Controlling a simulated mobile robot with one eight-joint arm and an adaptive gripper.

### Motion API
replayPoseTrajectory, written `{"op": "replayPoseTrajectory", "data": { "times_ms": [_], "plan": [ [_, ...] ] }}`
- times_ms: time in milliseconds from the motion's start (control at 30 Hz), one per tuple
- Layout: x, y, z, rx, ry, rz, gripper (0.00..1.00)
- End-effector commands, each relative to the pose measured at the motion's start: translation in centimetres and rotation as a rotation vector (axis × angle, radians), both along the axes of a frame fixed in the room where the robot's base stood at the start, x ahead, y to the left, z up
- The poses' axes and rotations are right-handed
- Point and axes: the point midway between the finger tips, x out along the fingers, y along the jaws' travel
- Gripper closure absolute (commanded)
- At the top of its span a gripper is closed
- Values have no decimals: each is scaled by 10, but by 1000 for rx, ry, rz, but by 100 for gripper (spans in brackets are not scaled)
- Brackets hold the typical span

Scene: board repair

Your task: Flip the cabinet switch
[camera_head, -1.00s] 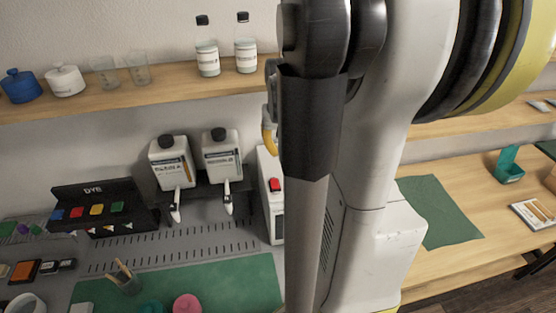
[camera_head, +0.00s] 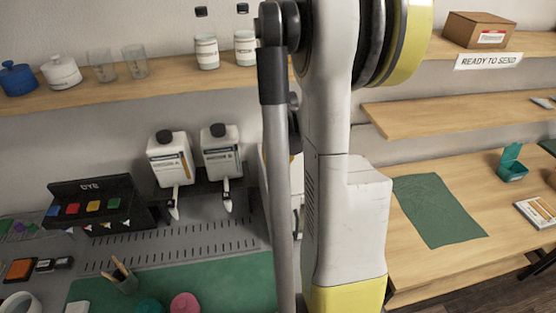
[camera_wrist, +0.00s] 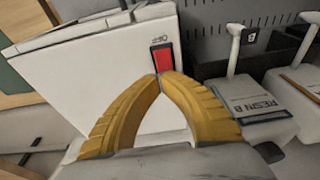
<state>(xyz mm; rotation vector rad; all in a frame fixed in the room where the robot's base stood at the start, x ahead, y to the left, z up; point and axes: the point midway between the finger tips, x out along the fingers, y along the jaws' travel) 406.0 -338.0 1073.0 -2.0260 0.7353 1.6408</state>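The white cabinet (camera_wrist: 100,75) fills the left and middle of the wrist view, tilted in the picture. Its red switch (camera_wrist: 162,60) sits in a dark frame near the cabinet's edge, with small dark lettering beside it. My gripper (camera_wrist: 164,75) has two yellow ribbed fingers that arch together with their tips meeting, and nothing shows between them. The tips are right at the lower end of the switch in the picture; I cannot tell whether they touch it. In the head view my arm hides the switch, the gripper and most of the cabinet.
Resin B bottle (camera_wrist: 250,103) with its nozzle is close right of the cabinet in the wrist view. The head view shows two resin bottles (camera_head: 170,160), a dye rack (camera_head: 97,205), a green mat (camera_head: 220,275) and a shelf (camera_head: 130,93) with jars. A green cloth (camera_head: 437,210) lies at right.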

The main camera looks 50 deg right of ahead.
Motion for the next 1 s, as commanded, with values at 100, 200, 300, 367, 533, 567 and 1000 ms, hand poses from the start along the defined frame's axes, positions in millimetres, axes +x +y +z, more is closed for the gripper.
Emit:
{"op": "replayPoseTrajectory", "data": {
  "times_ms": [100, 200, 300, 367, 533, 567, 1000],
  "plan": [
    [3, -2, -16, 0, 0, 0, 100],
    [4, -3, -23, 0, 0, 0, 100],
    [4, -3, -26, 0, 0, 0, 100],
    [4, -3, -26, 0, 0, 0, 100],
    [4, -3, -26, 0, 0, 0, 100],
    [4, -3, -26, 0, 0, 0, 100],
    [8, -7, -37, 76, 91, 0, 100]
  ]
}}
